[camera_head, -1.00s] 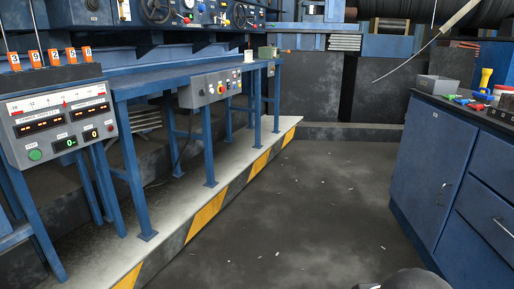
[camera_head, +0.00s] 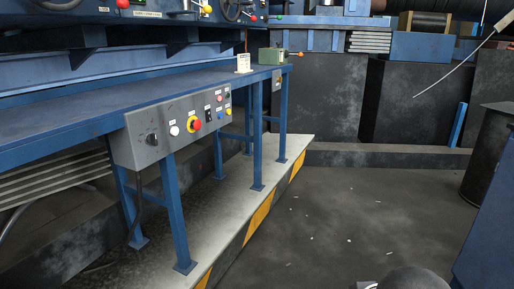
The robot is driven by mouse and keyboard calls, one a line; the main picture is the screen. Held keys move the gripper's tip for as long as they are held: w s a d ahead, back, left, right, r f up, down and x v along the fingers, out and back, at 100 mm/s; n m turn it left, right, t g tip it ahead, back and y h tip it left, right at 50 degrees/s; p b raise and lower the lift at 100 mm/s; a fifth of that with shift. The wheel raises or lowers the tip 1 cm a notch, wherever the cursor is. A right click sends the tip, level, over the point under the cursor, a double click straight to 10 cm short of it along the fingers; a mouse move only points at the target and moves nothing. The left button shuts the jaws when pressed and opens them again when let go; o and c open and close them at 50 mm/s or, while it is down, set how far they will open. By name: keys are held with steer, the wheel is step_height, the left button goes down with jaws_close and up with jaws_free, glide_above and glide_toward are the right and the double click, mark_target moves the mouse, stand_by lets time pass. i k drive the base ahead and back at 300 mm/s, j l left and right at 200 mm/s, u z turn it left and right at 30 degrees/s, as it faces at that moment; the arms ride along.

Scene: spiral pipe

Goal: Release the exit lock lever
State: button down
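A small green box (camera_head: 271,56) stands at the far end of the blue bench. A short lever with an orange-red knob (camera_head: 298,54) sticks out from its right side, roughly level. I take this to be the exit lock lever, but no label on it is readable. My gripper is not in view. A dark rounded part at the bottom edge is likely mine.
The long blue bench (camera_head: 100,108) carries a grey control box (camera_head: 180,127) with buttons on its front. It stands on a pale platform with a yellow-black striped edge (camera_head: 262,212). Open floor (camera_head: 340,220) lies right of it. A blue cabinet (camera_head: 490,235) and dark bin (camera_head: 490,155) stand right.

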mark_target(253, 18)
steer(key=i+j, duration=0.15)
steer(key=i, duration=2.15)
steer(key=i+z, duration=0.35)
steer(key=i, duration=0.15)
steer(key=i+j+z, duration=0.15)
steer(key=i+z, duration=0.2)
steer(key=i, duration=0.15)
